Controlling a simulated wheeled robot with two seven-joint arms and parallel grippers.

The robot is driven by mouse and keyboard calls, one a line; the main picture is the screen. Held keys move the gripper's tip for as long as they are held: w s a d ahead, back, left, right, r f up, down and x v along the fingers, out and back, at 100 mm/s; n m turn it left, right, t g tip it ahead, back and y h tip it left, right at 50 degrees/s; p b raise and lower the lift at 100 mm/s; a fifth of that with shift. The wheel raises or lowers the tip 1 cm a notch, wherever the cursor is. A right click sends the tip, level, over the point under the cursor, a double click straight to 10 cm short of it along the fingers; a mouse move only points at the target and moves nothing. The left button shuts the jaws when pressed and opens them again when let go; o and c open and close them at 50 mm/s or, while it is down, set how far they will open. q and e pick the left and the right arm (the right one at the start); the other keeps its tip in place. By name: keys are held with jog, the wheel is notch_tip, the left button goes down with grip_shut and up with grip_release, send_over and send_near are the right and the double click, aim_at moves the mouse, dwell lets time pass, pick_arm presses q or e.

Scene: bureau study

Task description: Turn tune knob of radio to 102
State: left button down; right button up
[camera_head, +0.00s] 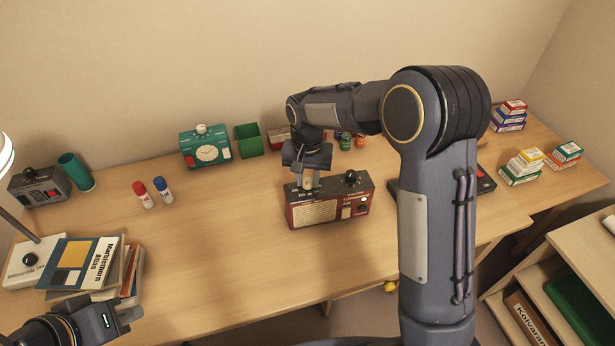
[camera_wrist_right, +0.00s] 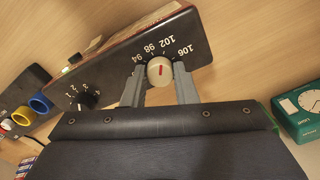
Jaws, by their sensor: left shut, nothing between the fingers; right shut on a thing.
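The radio (camera_head: 346,211) is a dark red box with a beige speaker grille, upright on the desk. In the right wrist view its dark top panel (camera_wrist_right: 112,73) shows the pale tune knob (camera_wrist_right: 160,70) beside the numbers 94, 98, 102 and 106. The knob's red mark points roughly toward the 98–102 part of the scale; the exact reading is unclear. My right gripper (camera_wrist_right: 160,80) is shut on this knob, a finger on each side. In the head view, my right gripper (camera_head: 307,182) is over the radio's left end. My left gripper (camera_head: 129,315) is shut and empty at lower left.
A black knob (camera_wrist_right: 86,98) with small numbers sits at the panel's other end. A teal timer (camera_head: 206,150) and green box (camera_head: 248,140) stand behind. Books (camera_head: 88,264) lie at left. Desk between books and radio is clear. My right arm hides part of the desk.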

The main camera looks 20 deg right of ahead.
aim_at(307, 181)
jog(key=shift+m, duration=0.6)
jog(key=o, duration=1)
notch_tip(307, 181, up, 7)
jog(key=shift+f, duration=0.1)
jog(key=shift+r, duration=0.55)
